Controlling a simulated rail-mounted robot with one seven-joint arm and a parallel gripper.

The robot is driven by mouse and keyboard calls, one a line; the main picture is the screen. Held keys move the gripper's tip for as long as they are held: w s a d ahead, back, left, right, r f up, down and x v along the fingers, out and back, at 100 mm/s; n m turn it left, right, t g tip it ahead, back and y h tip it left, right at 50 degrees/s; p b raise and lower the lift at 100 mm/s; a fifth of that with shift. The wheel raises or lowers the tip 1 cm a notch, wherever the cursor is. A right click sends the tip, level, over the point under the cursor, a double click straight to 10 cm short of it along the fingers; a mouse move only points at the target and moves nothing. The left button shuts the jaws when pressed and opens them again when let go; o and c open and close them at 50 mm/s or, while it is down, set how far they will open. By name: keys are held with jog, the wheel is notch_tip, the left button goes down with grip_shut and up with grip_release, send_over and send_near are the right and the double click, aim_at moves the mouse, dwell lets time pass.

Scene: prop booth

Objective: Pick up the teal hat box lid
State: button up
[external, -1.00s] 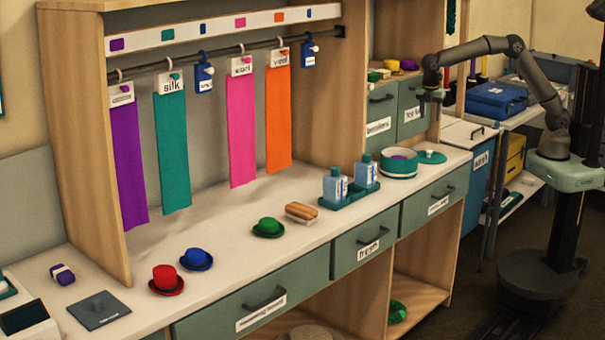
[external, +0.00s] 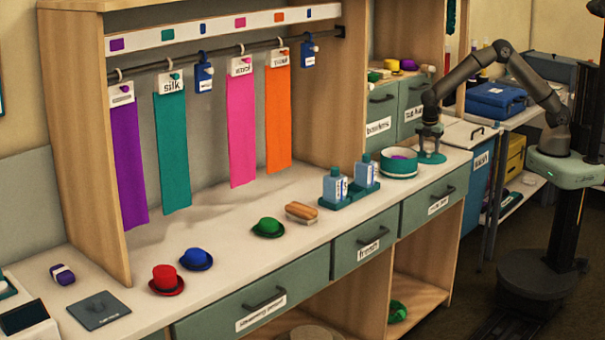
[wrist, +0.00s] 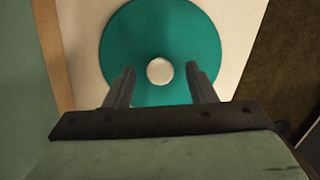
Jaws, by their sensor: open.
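The teal hat box lid (external: 432,158) lies flat at the right end of the counter. It also shows in the wrist view (wrist: 160,30) as a teal disc with a pale round knob (wrist: 159,70) at its centre. My gripper (external: 430,150) is low over the lid, pointing down. In the wrist view my open fingers (wrist: 160,82) stand apart, one on each side of the knob, with gaps between them and it. I cannot tell whether the fingertips touch the lid. The teal hat box (external: 399,168) stands open just left of the lid, with something purple inside.
Two blue bottles (external: 335,186) stand in a teal tray (external: 345,202) left of the hat box. A brush (external: 301,212) and green, blue and red hats (external: 268,227) lie further left. Drawers with labels (external: 381,118) rise behind the lid. The counter's right edge is close to the lid.

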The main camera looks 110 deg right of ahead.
jog(key=shift+f, duration=0.2)
jog(key=c, duration=1)
